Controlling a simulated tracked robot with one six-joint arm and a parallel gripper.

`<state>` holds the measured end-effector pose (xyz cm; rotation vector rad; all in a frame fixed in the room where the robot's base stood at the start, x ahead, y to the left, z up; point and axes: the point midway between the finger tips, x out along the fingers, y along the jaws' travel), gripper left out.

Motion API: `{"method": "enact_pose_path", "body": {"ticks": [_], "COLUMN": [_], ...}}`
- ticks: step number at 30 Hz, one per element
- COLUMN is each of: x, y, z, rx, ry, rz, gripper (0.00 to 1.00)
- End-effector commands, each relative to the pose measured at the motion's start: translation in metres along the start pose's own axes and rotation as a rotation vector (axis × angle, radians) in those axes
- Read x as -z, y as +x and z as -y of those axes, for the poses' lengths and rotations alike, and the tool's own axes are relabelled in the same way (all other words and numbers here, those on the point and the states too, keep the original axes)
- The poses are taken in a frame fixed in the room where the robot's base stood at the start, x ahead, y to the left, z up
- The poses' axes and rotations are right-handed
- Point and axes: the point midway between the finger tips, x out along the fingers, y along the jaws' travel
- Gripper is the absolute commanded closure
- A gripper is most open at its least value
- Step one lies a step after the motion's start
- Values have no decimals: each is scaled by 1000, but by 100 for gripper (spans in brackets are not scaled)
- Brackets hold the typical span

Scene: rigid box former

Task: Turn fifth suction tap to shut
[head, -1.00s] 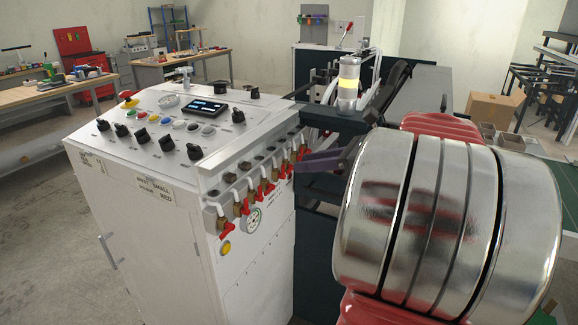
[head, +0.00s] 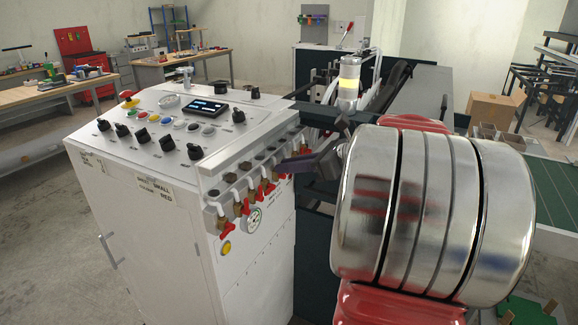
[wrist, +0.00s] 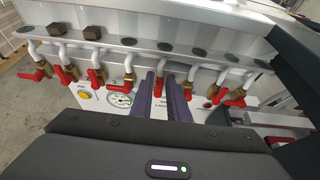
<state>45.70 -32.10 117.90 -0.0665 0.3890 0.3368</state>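A row of suction taps with red handles and brass bodies runs along the front of the white cabinet. In the wrist view, the fifth tap from the left (wrist: 160,84) shows its red handle between the far ends of my two purple fingers. My gripper (wrist: 163,88) is open, with a narrow gap between the fingers; whether either finger touches the handle I cannot tell. In the head view, my gripper (head: 297,167) is at the right part of the row and hides some taps there. The left taps (head: 226,231) stay visible.
A pressure gauge (head: 253,219) and a yellow button (head: 226,248) sit below the taps. The control panel with knobs and a display (head: 206,109) is above them. A lit clear cylinder (head: 348,86) stands behind my arm.

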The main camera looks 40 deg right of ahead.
Motion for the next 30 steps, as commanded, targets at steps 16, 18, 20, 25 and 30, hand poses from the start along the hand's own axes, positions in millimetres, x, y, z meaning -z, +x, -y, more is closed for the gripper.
{"method": "enact_pose_path", "body": {"ticks": [16, 18, 20, 25, 30], "x": [0, 0, 0, 0, 0], "y": [0, 0, 0, 0, 0], "z": [-2, -2, -2, -4, -8], "rx": [-1, 1, 5, 24, 59], "ry": [-3, -9, -18, -64, -147], "rz": [0, 0, 0, 0, 1], "gripper": [100, 100, 100, 100, 100]}}
